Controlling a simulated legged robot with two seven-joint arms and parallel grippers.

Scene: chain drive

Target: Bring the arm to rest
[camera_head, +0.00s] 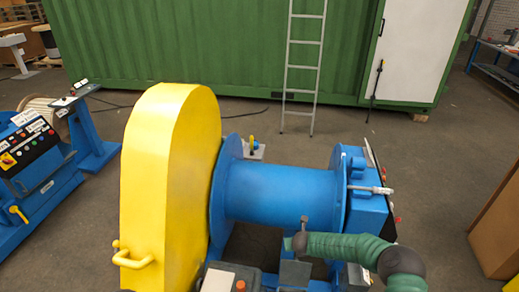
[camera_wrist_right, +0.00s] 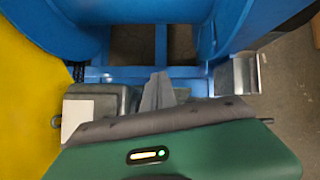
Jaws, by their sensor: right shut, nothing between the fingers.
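My right arm, with green sleeved links, comes into the head view from the bottom right. My right gripper (camera_head: 299,243) is at its left end, in front of the blue drum (camera_head: 275,193). In the right wrist view the two grey fingertips (camera_wrist_right: 160,78) are together, with nothing between them. They point toward the blue frame (camera_wrist_right: 120,75) below the drum, and I cannot tell whether they touch anything. My left gripper is not in view.
A tall yellow guard (camera_head: 165,185) with a handle stands left of the drum. A control box (camera_head: 230,277) sits at the front. Another blue machine (camera_head: 40,160) is at the left, a cardboard box (camera_head: 500,225) at the right. A ladder (camera_head: 303,65) leans on a green container (camera_head: 180,45).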

